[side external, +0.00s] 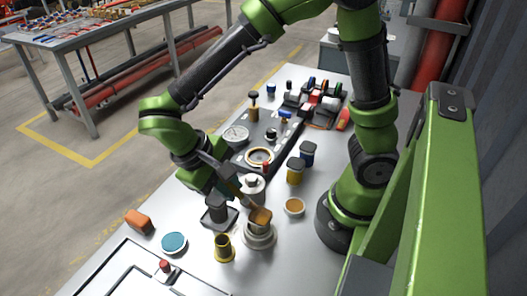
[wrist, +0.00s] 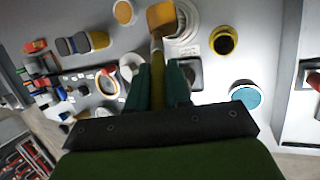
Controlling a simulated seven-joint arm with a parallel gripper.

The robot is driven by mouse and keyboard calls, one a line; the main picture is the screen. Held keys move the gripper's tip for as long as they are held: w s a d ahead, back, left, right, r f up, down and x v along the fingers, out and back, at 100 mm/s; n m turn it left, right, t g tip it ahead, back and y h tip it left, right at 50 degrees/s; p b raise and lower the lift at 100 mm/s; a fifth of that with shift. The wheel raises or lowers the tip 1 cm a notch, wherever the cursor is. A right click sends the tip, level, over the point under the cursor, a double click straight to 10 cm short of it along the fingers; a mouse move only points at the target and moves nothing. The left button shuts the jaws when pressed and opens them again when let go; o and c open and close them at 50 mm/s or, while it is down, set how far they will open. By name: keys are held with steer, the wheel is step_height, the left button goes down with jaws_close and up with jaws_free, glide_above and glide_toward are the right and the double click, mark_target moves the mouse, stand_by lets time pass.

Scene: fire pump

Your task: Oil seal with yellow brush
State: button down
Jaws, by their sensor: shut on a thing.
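My gripper (wrist: 158,85) is shut on the handle of the yellow brush (wrist: 161,18), between its two green fingers. The brush head also shows in the side view (side external: 261,215), tilted low over a pale round flanged part (side external: 259,238). I cannot tell whether the head touches that part. A shallow white dish of amber liquid (side external: 294,207) stands just right of it and also shows in the wrist view (wrist: 123,12). A ring-shaped opening (side external: 259,157) sits on the dark plate behind. I cannot tell which part is the oil seal.
A yellow cup with a dark inside (side external: 223,248), a teal-filled dish (side external: 174,243) and an orange block (side external: 139,222) stand at the front. A pressure gauge (side external: 236,135) is on the left behind.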

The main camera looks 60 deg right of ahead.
steer(key=shift+s+f, duration=0.1)
steer(key=shift+s, duration=2.4)
steer(key=shift+s+a+f, duration=0.15)
steer(key=shift+s+f, duration=0.05)
steer(key=shift+f, duration=0.05)
steer(key=w, duration=0.2)
steer(key=w+r, duration=0.2)
steer(key=w, duration=0.1)
steer(key=shift+w+a, duration=0.35)
steer(key=shift+w+f, duration=0.15)
steer(key=shift+w, duration=0.15)
steer(key=shift+s+f, duration=0.8)
steer(key=shift+s, duration=2.3)
step_height(320, 180, up, 8)
steer(key=shift+r, duration=0.25)
